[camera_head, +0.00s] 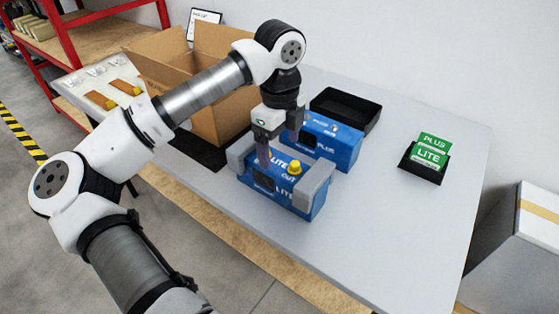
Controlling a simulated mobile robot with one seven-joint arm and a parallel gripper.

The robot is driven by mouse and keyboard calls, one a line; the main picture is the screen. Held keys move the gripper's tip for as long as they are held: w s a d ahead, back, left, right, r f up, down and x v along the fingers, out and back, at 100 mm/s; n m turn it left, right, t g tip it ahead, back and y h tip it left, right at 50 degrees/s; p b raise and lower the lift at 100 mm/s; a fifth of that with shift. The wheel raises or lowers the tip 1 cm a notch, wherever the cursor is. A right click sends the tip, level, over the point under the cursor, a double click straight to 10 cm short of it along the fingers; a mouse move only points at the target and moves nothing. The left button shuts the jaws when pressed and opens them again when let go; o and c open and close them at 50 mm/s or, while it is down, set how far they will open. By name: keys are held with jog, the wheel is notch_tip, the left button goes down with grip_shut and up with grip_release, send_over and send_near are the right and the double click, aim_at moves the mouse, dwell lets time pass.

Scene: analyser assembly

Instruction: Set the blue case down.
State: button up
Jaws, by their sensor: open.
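A blue case marked LITE (262,196) stands upright on the grey table (400,240), with a grey block at each end and a yellow knob (294,167) on top. My gripper (280,149) is directly over this case, pointing down, with its jaws open. One finger overlaps the case's top edge in the picture; I cannot tell whether it touches. A second blue case, marked PLUS (345,153), stands just behind, partly hidden by my gripper. The underside of the LITE case is hidden.
An open cardboard box (165,85) stands behind my arm at the left. A black tray (345,108) lies behind the cases. A black holder with green PLUS and LITE cards (431,155) is at the right. The table's right front is clear.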

notch_tip(320, 180, up, 6)
jog(key=shift+b, duration=0.35)
jog(key=shift+r, duration=0.1)
